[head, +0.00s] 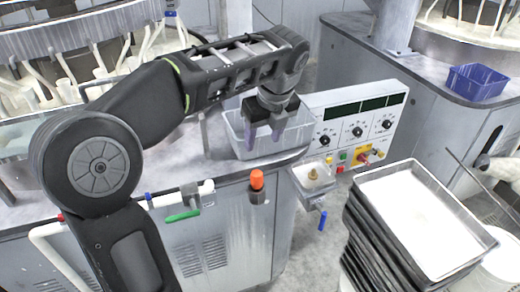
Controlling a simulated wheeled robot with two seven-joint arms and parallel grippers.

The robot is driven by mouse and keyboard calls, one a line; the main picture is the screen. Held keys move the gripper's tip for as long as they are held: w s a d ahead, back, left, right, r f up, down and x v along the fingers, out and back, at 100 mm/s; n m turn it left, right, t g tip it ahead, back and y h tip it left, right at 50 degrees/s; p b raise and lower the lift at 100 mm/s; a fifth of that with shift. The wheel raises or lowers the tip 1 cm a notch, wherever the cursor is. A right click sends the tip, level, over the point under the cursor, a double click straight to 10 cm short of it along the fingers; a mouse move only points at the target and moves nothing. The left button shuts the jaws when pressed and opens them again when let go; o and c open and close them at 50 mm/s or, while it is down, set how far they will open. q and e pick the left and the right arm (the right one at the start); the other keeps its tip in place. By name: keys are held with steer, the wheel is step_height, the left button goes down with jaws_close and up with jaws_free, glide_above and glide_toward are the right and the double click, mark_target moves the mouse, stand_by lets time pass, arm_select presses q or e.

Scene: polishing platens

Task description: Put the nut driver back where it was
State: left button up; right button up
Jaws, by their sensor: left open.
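My left gripper (264,138) is open and points down over a clear grey plastic bin (294,146) on the edge of the bench. Its two fingers are apart, and I see nothing held between them. The fingertips reach down into the bin's outline. An orange-handled piece (257,181) stands upright in a dark holder on the front of the cabinet, below the bin. I cannot tell for sure whether it is the nut driver. A small blue piece (322,220) is below a small tray to the right. My right gripper is not in view.
A white control panel (358,128) with knobs and buttons stands right of the bin. A small tray (313,176) holds a brass-coloured part. Stacked dark trays (467,257) with a white surface stand at lower right. A blue basket (477,83) sits on the far bench. A green-handled item (182,216) is at the cabinet front.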

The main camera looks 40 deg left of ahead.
arm_select(q)
steer(key=shift+v, duration=1.15)
